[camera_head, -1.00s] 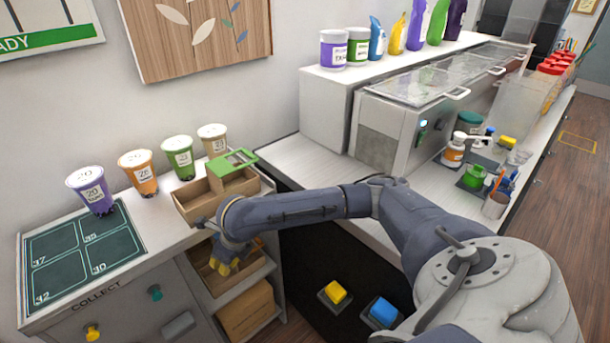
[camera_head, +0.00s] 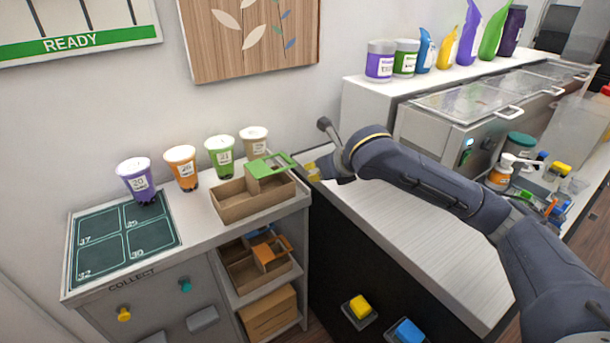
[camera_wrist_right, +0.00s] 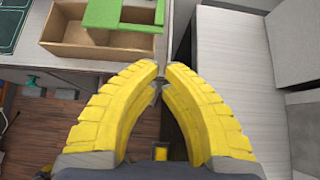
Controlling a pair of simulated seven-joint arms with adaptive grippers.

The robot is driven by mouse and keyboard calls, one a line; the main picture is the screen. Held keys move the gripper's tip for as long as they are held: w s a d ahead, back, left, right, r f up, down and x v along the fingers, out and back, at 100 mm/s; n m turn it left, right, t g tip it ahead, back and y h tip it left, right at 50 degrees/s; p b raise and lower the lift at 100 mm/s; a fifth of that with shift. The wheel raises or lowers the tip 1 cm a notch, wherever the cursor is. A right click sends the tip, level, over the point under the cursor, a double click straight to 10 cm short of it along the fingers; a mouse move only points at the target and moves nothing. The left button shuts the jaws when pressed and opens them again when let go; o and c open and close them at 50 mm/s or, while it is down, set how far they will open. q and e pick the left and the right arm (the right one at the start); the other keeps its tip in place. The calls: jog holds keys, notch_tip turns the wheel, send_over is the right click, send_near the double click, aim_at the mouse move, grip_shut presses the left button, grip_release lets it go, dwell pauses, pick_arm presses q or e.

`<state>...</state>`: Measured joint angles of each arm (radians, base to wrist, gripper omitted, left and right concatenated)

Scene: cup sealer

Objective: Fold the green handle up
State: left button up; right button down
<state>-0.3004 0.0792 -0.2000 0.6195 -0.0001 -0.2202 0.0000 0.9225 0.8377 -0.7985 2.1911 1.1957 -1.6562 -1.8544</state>
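The green handle (camera_head: 271,163) lies folded out flat over the open brown carrier box (camera_head: 240,206) on the left counter. It also shows at the top of the right wrist view (camera_wrist_right: 120,16), above and left of my fingers. My right gripper (camera_head: 314,171) is just right of the handle and box, apart from both. In the right wrist view its yellow fingers (camera_wrist_right: 162,69) come together at the tips with nothing between them. My left gripper is not in view.
Several sealed cups, such as the green one (camera_head: 220,157), stand behind the box. A dark numbered mat (camera_head: 122,240) lies to the left. A lower shelf holds another box with an orange handle (camera_head: 272,254). The white counter (camera_head: 420,235) at right is largely clear.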

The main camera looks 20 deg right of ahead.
jog(key=shift+x, duration=5.05)
jog(key=shift+a+r, duration=0.1)
